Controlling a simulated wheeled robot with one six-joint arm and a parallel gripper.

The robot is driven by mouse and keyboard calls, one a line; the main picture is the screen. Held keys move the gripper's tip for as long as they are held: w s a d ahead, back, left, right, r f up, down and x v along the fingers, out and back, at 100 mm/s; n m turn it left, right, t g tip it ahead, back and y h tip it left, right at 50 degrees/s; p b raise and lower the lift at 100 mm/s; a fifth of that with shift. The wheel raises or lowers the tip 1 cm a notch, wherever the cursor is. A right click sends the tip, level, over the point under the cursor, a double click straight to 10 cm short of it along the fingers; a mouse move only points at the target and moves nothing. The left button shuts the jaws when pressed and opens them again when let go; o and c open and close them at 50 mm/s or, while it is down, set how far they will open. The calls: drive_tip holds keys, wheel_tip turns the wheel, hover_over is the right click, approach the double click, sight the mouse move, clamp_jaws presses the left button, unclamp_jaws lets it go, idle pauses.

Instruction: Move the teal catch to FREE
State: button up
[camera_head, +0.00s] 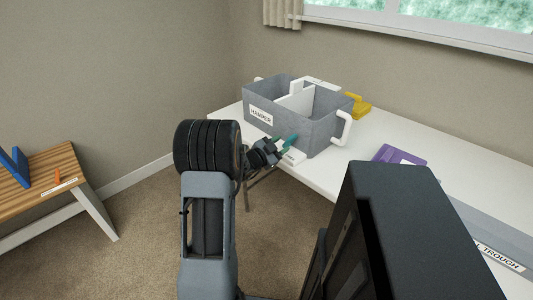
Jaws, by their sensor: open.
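The teal catch (291,139) is a small teal piece at the front of the grey hamper, above a small white block (294,157) near the table's left edge. My gripper (280,146) is open, its small greenish fingertips pointing right towards the catch and very close to it. I cannot tell whether they touch it or are around it. Any FREE marking is too small to read or hidden, so the catch's setting cannot be told.
The grey hamper (318,136), with white handles and a divider, stands on the white table (340,178). A yellow object (358,106) is behind it, a purple one (399,154) to its right. A trough (497,245) is at far right. A wooden bench (45,181) stands left.

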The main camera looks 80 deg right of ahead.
drive_tip(key=v, duration=0.7)
drive_tip(key=shift+w+a, duration=0.2)
drive_tip(key=shift+a, duration=0.05)
idle(0.3)
